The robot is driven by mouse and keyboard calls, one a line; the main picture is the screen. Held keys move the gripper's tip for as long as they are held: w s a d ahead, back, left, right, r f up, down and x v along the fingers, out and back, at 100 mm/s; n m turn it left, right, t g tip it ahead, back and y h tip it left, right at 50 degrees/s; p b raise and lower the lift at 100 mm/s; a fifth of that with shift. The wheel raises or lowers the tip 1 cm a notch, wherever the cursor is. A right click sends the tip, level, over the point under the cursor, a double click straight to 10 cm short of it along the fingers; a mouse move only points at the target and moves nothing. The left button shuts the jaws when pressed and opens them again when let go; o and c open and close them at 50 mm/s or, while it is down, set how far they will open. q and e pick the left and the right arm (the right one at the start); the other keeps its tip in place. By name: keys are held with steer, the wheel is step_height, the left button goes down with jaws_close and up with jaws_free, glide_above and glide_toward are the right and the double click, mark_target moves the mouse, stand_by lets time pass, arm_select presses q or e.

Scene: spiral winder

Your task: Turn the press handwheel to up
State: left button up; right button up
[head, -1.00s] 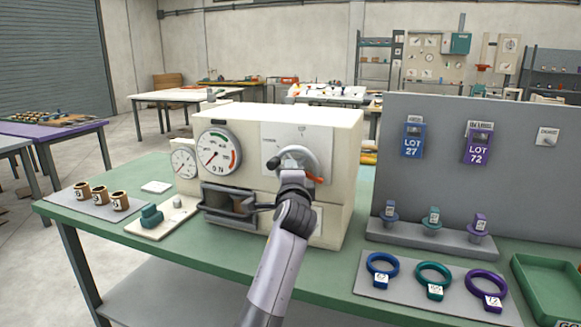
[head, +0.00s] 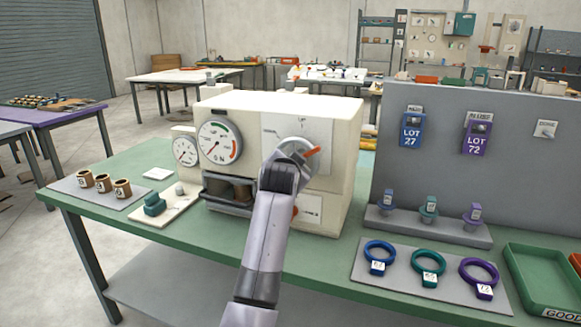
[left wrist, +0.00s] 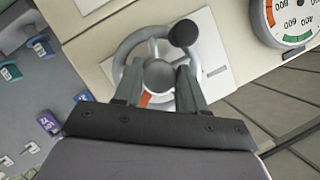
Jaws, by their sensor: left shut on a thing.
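The press (head: 340,150) is a cream box on the green table, with a grey handwheel (head: 296,143) on its front panel. An orange pointer (head: 313,152) on the wheel points up and to the right in the head view. My left gripper (head: 288,165) is at the wheel, hiding its lower part. In the left wrist view, my left gripper's fingers (left wrist: 158,88) straddle the hub area of the handwheel (left wrist: 127,45) and are shut on it. The wheel's black knob (left wrist: 183,33) stands beyond the fingers, and part of the orange pointer (left wrist: 145,98) shows between them. My right gripper is out of view.
Several brown spools lie on a mat at left. A grey panel (head: 480,150) with lot tags, coloured rings and a green tray (head: 545,280) fill the right side.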

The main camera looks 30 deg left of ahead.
arm_select(q)
steer(key=n+h, duration=0.2)
steer(key=n, duration=0.1)
steer(key=n+h, duration=0.3)
steer(key=n, duration=0.1)
steer(key=shift+t, duration=0.3)
steer(key=shift+n, duration=0.3)
stand_by(0.4)
steer(key=o, duration=1.1)
steer(key=shift+c, duration=0.2)
steer(key=shift+s, duration=0.1)
steer(key=v, duration=0.7)
steer(key=shift+b, duration=0.45)
steer(key=shift+a+f, duration=0.15)
